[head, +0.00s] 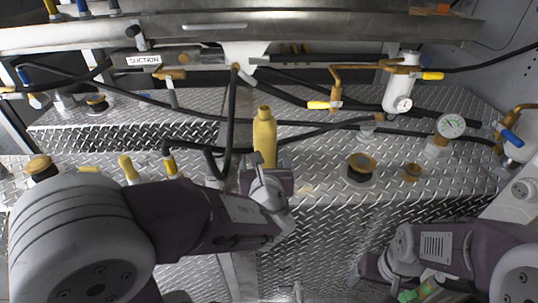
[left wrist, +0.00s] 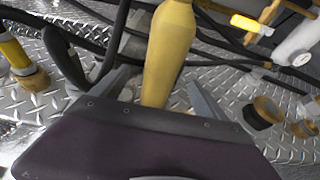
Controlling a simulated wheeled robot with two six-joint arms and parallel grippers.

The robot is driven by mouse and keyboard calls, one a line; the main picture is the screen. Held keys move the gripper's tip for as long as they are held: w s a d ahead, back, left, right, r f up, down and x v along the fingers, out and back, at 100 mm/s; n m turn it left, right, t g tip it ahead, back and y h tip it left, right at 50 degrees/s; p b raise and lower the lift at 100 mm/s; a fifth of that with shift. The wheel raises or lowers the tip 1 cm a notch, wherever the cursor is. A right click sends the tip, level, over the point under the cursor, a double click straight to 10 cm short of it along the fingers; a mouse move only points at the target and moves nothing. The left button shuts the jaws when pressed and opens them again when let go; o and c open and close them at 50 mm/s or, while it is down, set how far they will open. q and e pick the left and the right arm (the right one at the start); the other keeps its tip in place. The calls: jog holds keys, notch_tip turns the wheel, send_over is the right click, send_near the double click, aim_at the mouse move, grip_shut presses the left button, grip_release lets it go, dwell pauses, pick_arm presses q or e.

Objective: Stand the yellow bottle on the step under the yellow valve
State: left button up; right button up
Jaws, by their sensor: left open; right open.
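The yellow bottle (head: 264,138) stands upright on the diamond-plate step, near the middle of the head view. My left gripper (head: 268,178) is open at the bottle's lower part. In the left wrist view the bottle (left wrist: 168,50) rises between the two spread grey fingers of the gripper (left wrist: 158,92), with gaps on both sides; its base is hidden. A valve with a yellow handle (head: 318,105) is on the pipework right of the bottle, and another yellow handle (head: 432,76) is further right. My right gripper (head: 362,268) is open and low at the right, apart from the bottle.
Black hoses (head: 232,120) run close behind and left of the bottle. Yellow-topped fittings (head: 129,168) stand to the left. A green object (head: 421,290) shows below my right arm.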

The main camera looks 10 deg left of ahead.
aim_at(265, 158)
pick_arm(q)
jog(key=b+x, duration=0.1)
jog(key=x, duration=0.3)
jog(key=shift+w, duration=0.1)
jog(key=x, duration=0.5)
jog(key=shift+w+d+b, duration=0.1)
jog(key=shift+w+b, duration=0.05)
jog(key=shift+b, duration=0.2)
jog(key=shift+r, duration=0.1)
jog(key=c, duration=0.4)
grip_shut()
